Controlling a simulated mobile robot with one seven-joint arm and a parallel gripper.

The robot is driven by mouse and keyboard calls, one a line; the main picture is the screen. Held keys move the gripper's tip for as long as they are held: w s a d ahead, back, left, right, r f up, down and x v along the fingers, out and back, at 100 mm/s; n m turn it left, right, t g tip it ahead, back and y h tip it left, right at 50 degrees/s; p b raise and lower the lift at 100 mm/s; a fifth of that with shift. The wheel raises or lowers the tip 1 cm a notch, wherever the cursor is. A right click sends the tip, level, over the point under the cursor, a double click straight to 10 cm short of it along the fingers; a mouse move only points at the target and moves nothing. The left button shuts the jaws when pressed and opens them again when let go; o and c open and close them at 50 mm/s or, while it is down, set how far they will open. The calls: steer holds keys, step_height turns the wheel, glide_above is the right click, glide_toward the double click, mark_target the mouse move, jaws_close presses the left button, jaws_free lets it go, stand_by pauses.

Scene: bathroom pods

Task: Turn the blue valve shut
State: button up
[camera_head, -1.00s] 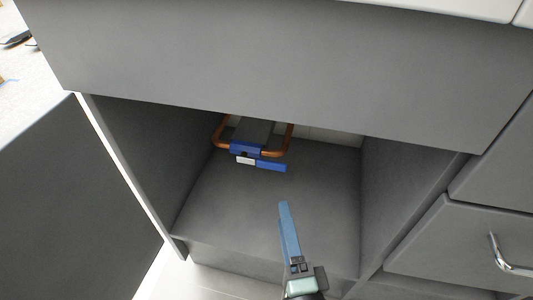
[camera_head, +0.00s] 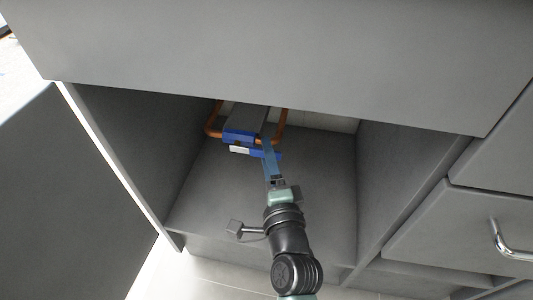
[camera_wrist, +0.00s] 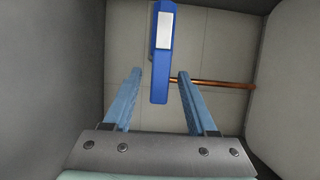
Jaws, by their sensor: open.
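The blue valve (camera_head: 238,137) sits on a copper pipe inside the open cabinet. Its blue handle with a white patch (camera_head: 239,150) lies roughly along the pipe's lower run in the head view. My gripper (camera_head: 268,145) reaches into the cabinet, and its fingers cover part of the handle's right end. In the wrist view the blue handle (camera_wrist: 161,82) hangs down from the top edge, with its lower end between my two open fingers (camera_wrist: 160,73). Gaps show on both sides of it. I cannot tell whether the fingertips reach its depth.
The copper pipe (camera_wrist: 222,84) runs right behind my right finger in the wrist view. Cabinet walls stand on both sides, and the panel (camera_head: 270,60) overhangs above. The cabinet floor (camera_head: 325,185) is bare. A drawer handle (camera_head: 508,243) is at right.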

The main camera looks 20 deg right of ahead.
steer(key=shift+w+d, duration=0.15)
steer(key=shift+w, duration=0.45)
jaws_close()
stand_by(1.1)
